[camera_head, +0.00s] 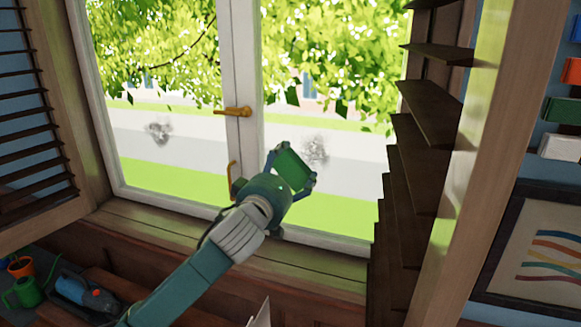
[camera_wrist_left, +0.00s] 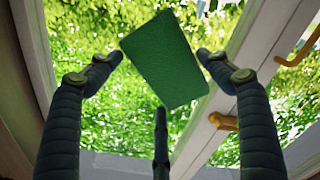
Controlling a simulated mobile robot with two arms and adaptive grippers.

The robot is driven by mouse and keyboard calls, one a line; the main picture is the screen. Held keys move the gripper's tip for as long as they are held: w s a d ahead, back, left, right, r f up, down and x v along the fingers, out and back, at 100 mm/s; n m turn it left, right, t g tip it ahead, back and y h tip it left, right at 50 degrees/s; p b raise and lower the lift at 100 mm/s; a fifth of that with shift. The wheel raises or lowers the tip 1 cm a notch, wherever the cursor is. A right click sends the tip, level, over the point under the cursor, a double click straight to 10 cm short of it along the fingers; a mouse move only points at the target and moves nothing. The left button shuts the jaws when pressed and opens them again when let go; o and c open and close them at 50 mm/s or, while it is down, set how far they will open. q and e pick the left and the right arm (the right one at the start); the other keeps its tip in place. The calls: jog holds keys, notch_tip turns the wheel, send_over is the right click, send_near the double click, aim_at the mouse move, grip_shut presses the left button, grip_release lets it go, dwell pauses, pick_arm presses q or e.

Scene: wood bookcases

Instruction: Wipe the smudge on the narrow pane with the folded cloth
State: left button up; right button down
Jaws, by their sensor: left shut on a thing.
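My left gripper (camera_head: 294,166) is shut on the folded cloth (camera_head: 291,171), a green rectangle. In the left wrist view the cloth (camera_wrist_left: 168,62) sits tilted between the fingertips of my left gripper (camera_wrist_left: 162,57). A grey smudge (camera_head: 315,150) is on the right pane (camera_head: 350,185), just up and right of the cloth in the picture. Another grey smudge (camera_head: 159,131) is on the left pane (camera_head: 160,178). I cannot tell whether the cloth touches the glass. My right gripper is not in view.
A white window post with an orange handle (camera_head: 234,111) stands between the panes. Slatted shutters flank the window, at left (camera_head: 30,120) and right (camera_head: 425,160). Below is a wooden sill (camera_head: 160,222). A green watering can (camera_head: 24,292) stands at lower left.

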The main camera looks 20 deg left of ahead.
pick_arm(q)
jog(key=w, duration=0.4)
jog(key=shift+w+d, duration=0.15)
jog(key=shift+w, duration=0.6)
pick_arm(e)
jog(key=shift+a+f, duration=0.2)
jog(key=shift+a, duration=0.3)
pick_arm(q)
jog(key=shift+w, duration=0.35)
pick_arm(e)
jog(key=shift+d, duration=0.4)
pick_arm(q)
jog(key=shift+w+b, duration=0.3)
jog(key=shift+w, duration=0.25)
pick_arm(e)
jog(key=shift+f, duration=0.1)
pick_arm(q)
jog(key=shift+s+d+f+b, duration=0.1)
jog(key=shift+d+b, duration=0.15)
jog(key=shift+d, duration=0.9)
jog(key=shift+s+d+b, duration=0.1)
jog(key=shift+d+b, duration=0.1)
jog(key=shift+d, duration=0.95)
jog(key=shift+d+b, duration=0.8)
jog(key=shift+d, duration=2.85)
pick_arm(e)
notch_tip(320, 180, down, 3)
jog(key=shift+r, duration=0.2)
